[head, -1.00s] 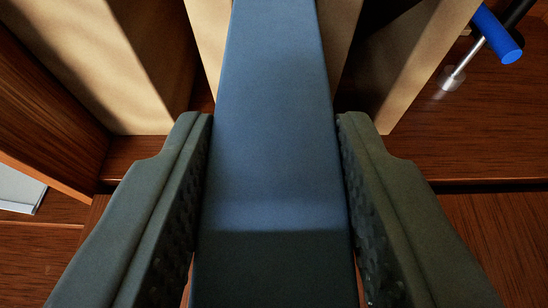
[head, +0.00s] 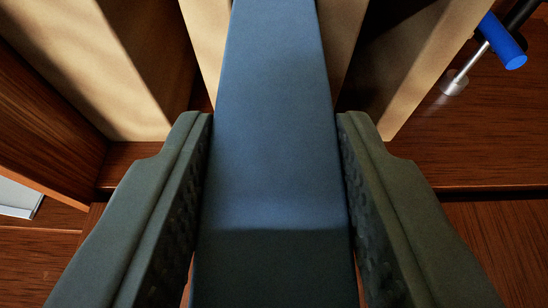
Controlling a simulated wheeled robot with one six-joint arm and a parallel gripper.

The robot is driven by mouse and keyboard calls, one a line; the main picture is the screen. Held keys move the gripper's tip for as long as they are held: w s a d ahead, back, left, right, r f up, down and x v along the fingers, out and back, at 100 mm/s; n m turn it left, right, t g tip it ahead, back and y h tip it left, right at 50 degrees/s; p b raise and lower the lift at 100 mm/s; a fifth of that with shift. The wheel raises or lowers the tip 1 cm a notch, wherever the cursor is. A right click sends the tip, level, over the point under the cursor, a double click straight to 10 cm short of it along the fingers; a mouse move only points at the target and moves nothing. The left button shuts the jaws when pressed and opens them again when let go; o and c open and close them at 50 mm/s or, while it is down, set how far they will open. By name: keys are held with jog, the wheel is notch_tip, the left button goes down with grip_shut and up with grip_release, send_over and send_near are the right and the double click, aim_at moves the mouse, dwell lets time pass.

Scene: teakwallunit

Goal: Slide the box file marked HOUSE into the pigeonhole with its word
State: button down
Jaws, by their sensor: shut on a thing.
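A blue box file (head: 270,130) fills the middle of the head view, running away from me. My gripper (head: 274,125) is shut on it, one dark ribbed finger on each side. No word shows on the faces in view, so I cannot read its marking. Its far end passes between two pale upright partitions, the left one (head: 206,45) and the right one (head: 340,40). They look like the walls of one pigeonhole. The file's far tip is out of the top of the picture. I cannot see the pigeonhole's word.
Another pale partition (head: 430,70) stands to the right, with a dark gap before it. A blue-ended metal fitting (head: 505,45) stands on the brown wood shelf (head: 450,150) at the right. Pale panels and a wooden side (head: 45,130) close in at the left.

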aim_at(274, 46)
jog(key=shift+w, duration=2.85)
dwell(5.2)
